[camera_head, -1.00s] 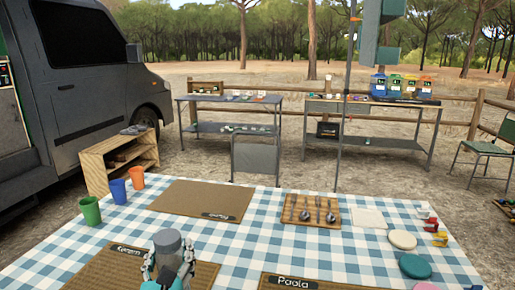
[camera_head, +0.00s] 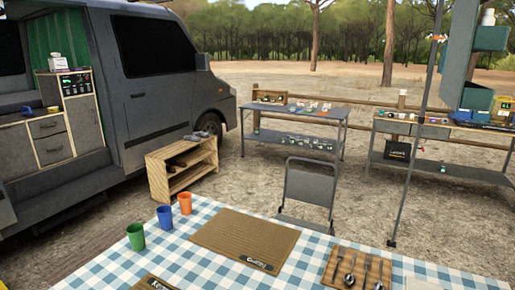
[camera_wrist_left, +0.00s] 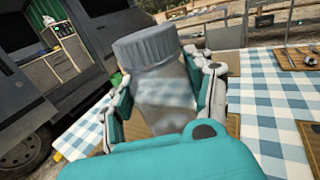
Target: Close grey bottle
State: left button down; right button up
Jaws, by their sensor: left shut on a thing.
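The grey bottle (camera_wrist_left: 165,95) fills the middle of the left wrist view. It is a clear, greyish bottle with a ribbed grey lid (camera_wrist_left: 147,45) sitting on its top. My left gripper (camera_wrist_left: 165,100) is shut on the bottle's body, one finger on each side. The lid stands clear above the fingers. I cannot tell how tightly the lid sits. The bottle and both grippers are outside the head view now.
A table with a blue-and-white checked cloth (camera_head: 212,255) is in front. On it are green (camera_head: 136,237), blue (camera_head: 165,217) and orange (camera_head: 185,203) cups, a woven placemat (camera_head: 240,238) and a cutlery board (camera_head: 355,268). A wooden shelf (camera_head: 182,168) and the van (camera_head: 150,80) stand behind left.

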pick_arm(q)
jog(key=s+f, duration=0.3)
jog(key=s, duration=0.5)
